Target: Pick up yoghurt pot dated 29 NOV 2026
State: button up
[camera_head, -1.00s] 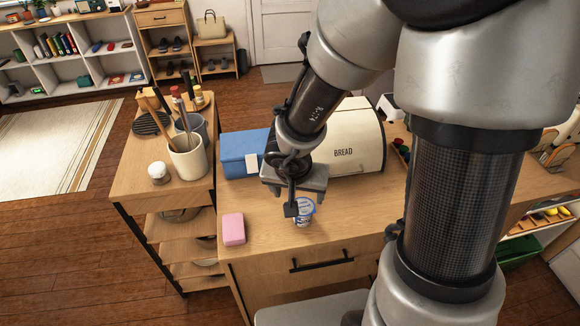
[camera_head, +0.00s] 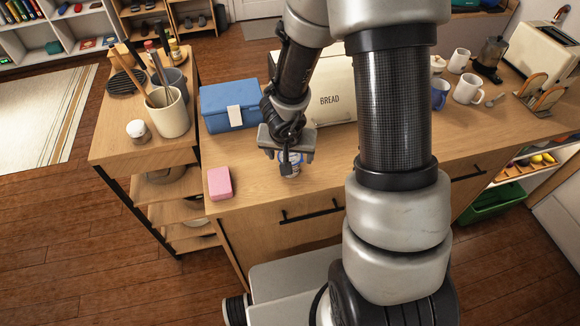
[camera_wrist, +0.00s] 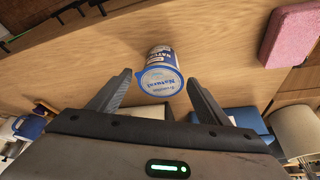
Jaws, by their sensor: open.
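A small white yoghurt pot (camera_head: 290,164) with a blue label and lid edge stands on the wooden counter (camera_head: 255,188). In the wrist view my gripper (camera_wrist: 157,84) is open, one finger on each side of the pot, with gaps between the fingers and the pot.
A pink sponge-like block (camera_head: 220,183) lies to the left of the pot. Behind stand a blue box (camera_head: 222,104) and a cream bread bin (camera_head: 338,88). Mugs (camera_head: 468,89) stand farther right. The counter's front edge is close to the pot.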

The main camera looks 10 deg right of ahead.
jog(key=shift+x, duration=0.85)
jog(key=shift+a+r, duration=0.1)
jog(key=shift+c, duration=0.3)
jog(key=c, duration=1.1)
jog(key=shift+r, duration=0.1)
